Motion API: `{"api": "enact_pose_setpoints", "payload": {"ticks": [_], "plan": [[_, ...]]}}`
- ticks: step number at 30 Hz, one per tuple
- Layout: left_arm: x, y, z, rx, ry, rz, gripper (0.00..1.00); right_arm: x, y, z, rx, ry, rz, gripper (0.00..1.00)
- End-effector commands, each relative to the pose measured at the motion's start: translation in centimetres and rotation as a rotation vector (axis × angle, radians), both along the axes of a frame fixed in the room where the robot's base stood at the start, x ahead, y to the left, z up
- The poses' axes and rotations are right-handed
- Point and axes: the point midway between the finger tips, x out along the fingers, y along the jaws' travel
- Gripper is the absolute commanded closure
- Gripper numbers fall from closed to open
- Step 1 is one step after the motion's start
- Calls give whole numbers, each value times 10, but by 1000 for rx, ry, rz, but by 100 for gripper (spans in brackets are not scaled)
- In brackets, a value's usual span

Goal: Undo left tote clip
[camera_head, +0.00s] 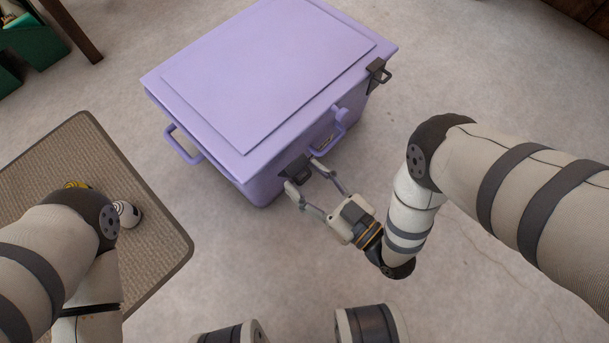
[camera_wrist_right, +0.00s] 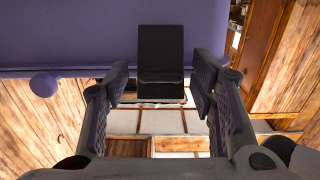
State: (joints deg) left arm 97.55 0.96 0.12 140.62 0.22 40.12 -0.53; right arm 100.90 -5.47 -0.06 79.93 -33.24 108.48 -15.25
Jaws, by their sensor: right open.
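A closed lilac tote (camera_head: 265,70) stands on the floor. Its left clip (camera_head: 296,168) is dark and sits at the near corner of the front side, below the lid edge. My right gripper (camera_head: 304,175) is open at this clip, one finger to each side. In the right wrist view the clip (camera_wrist_right: 160,55) is a dark block centred ahead of the open fingers (camera_wrist_right: 160,92), with gaps on both sides. I cannot tell whether the clip is latched. The tote's other dark clip (camera_head: 377,76) is at the far right end. My left gripper is out of view.
Another handle (camera_head: 183,146) is on the tote's left side. A brown mat (camera_head: 150,240) with a small white item (camera_head: 127,213) lies left. Floor right of the tote is clear.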

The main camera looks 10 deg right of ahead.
Motion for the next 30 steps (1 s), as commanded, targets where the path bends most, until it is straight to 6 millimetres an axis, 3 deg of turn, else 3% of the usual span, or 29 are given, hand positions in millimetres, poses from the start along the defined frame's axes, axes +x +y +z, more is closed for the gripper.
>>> {"api": "enact_pose_setpoints", "payload": {"ticks": [11,15,18,30], "plan": [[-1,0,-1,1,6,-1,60,9,7,1,0,0,1,51],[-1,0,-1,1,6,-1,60,8,6,0,0,0,1,83],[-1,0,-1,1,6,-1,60,8,6,0,0,0,1,100],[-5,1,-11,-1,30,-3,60,6,4,-10,57,-77,0,100]]}}
